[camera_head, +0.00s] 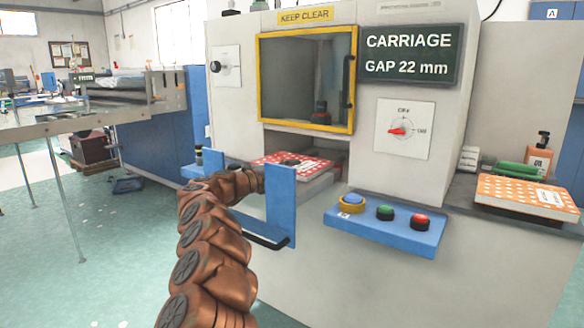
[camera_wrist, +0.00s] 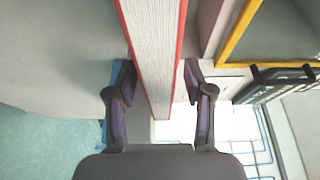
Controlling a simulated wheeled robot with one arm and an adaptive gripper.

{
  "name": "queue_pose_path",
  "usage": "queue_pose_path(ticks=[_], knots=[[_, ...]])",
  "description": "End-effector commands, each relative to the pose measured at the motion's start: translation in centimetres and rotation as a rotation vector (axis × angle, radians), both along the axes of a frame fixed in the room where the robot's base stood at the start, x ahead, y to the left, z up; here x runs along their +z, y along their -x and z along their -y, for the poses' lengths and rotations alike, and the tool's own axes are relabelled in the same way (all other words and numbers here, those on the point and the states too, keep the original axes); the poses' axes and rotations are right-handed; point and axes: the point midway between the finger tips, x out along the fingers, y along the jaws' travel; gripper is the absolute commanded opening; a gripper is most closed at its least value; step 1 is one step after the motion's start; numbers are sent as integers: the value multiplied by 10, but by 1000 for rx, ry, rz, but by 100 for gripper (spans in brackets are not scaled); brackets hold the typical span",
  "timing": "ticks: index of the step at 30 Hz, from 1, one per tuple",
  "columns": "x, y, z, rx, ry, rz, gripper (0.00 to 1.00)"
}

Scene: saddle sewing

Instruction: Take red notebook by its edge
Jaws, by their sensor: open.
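The red notebook (camera_head: 312,166), with pale dots on its cover, lies at the carriage opening of the machine in the head view. In the wrist view, the notebook (camera_wrist: 152,50) shows edge-on, with a pale page block between two thin red covers. My gripper (camera_wrist: 158,88) is open, with one dark finger on each side of the notebook's edge. The fingertips are close to the covers; I cannot tell whether they touch. In the head view my copper-coloured arm reaches to the notebook, and a blue side plate partly hides my gripper.
Blue upright plates (camera_head: 281,205) flank the opening, with a dark bar low between them. A yellow-framed window (camera_head: 307,80) is above. A blue button panel (camera_head: 388,228) juts out at right.

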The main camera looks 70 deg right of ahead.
Motion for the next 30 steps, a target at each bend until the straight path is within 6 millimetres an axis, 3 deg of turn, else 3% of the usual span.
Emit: queue_pose_path(ticks=[4, 12, 27, 30], knots=[[0, 8, 13, 1, 0, 0, 52], [0, 10, 16, 3, -1, -1, 52], [0, 10, 16, 3, -1, -1, 0], [0, 10, 16, 2, -1, 0, 0]])
